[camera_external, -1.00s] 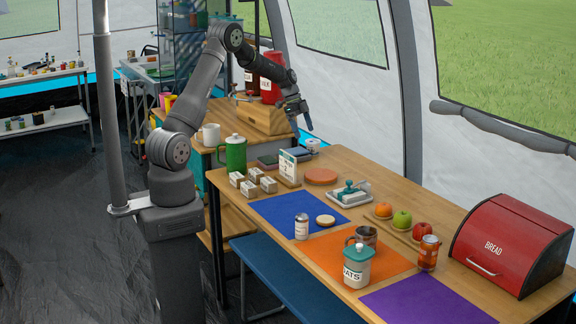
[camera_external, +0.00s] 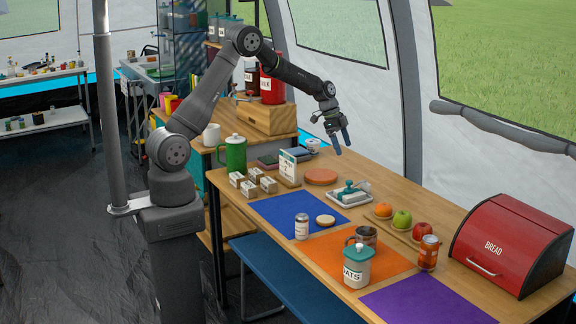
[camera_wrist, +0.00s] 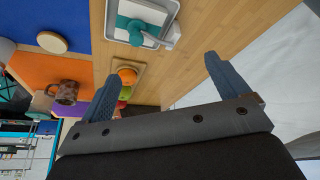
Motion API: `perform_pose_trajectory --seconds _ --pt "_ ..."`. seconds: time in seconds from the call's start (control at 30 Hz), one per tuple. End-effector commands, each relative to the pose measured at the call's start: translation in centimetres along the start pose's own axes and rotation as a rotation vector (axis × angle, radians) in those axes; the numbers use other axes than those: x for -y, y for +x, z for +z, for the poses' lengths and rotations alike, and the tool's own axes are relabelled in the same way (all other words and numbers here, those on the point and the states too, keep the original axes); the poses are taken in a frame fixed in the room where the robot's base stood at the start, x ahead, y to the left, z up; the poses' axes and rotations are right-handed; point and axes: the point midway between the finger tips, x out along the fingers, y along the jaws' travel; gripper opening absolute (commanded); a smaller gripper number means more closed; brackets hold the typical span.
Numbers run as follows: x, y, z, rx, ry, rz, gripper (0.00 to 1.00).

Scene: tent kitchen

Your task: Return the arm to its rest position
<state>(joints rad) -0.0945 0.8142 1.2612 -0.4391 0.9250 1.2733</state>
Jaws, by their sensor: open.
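My gripper (camera_external: 341,140) is in the air above the far side of the wooden table (camera_external: 330,160), near the tent wall. Its two blue fingers are apart with nothing between them. In the wrist view my gripper (camera_wrist: 158,85) is also open and empty, with the table surface below. The arm reaches out to the right from its grey column, elbow raised. No object touches the fingers.
The table holds a white tray with a teal-handled item (camera_external: 349,194), an orange (camera_external: 383,210), apples, an oats jar (camera_external: 357,268), a mug (camera_external: 366,236) and a red bread box (camera_external: 512,245). A green pitcher (camera_external: 232,155) stands left. Air around my gripper is free.

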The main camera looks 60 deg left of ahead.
Motion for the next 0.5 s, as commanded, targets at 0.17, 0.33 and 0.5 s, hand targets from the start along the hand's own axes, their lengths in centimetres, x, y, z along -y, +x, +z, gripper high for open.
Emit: perform_pose_trajectory --seconds 0.17,0.33,0.5 --pt "-1.8 1.4 -2.6 0.0 -0.009 -0.004 0.92" --pt "-2.9 2.2 -4.2 0.0 -0.018 -0.009 0.92" --pt "-3.4 2.5 -4.8 0.0 -0.023 -0.01 0.92"
